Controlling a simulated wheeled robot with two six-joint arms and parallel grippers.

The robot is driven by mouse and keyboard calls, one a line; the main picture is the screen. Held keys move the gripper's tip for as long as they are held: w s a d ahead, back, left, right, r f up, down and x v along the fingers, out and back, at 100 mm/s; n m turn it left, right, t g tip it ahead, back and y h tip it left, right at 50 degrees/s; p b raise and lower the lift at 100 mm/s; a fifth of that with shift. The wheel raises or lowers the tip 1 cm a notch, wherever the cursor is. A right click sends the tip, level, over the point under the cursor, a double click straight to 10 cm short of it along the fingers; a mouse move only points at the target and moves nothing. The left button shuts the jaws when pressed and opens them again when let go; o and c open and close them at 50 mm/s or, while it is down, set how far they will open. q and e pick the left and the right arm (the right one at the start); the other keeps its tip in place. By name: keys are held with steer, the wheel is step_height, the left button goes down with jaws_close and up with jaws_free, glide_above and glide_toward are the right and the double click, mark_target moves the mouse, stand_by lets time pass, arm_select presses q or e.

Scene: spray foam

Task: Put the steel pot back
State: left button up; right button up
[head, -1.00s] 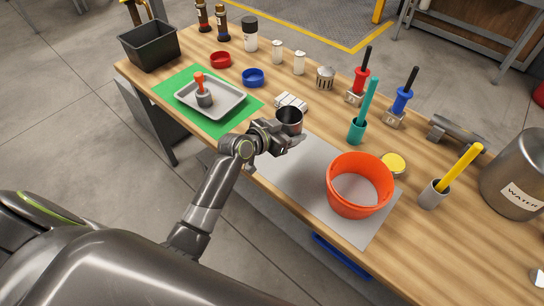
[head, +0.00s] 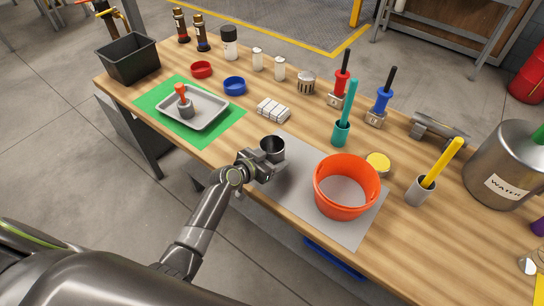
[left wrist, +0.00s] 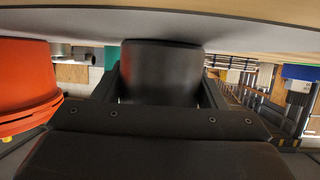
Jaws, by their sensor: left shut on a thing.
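The steel pot (head: 272,147) is a small dark metal cup with an open top, upright at the left end of the grey mat. My left gripper (head: 266,162) is shut on it from the front side. In the left wrist view the pot (left wrist: 160,72) sits between the two fingers (left wrist: 160,95), and its base appears at or very near the grey surface. I cannot tell whether it touches. My right gripper is not in view.
An orange bucket (head: 346,200) stands on the grey mat (head: 290,195) to the right of the pot. White blocks (head: 273,110) lie just behind. A tray (head: 205,118) on a green mat (head: 160,109) is to the left. A teal holder (head: 341,133) stands behind right.

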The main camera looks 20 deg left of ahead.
arm_select(q)
steer(key=shift+f, duration=0.15)
steer(key=o, duration=1.3)
steer(key=shift+r, duration=0.3)
steer(key=v, duration=1.2)
steer(key=shift+f, duration=0.1)
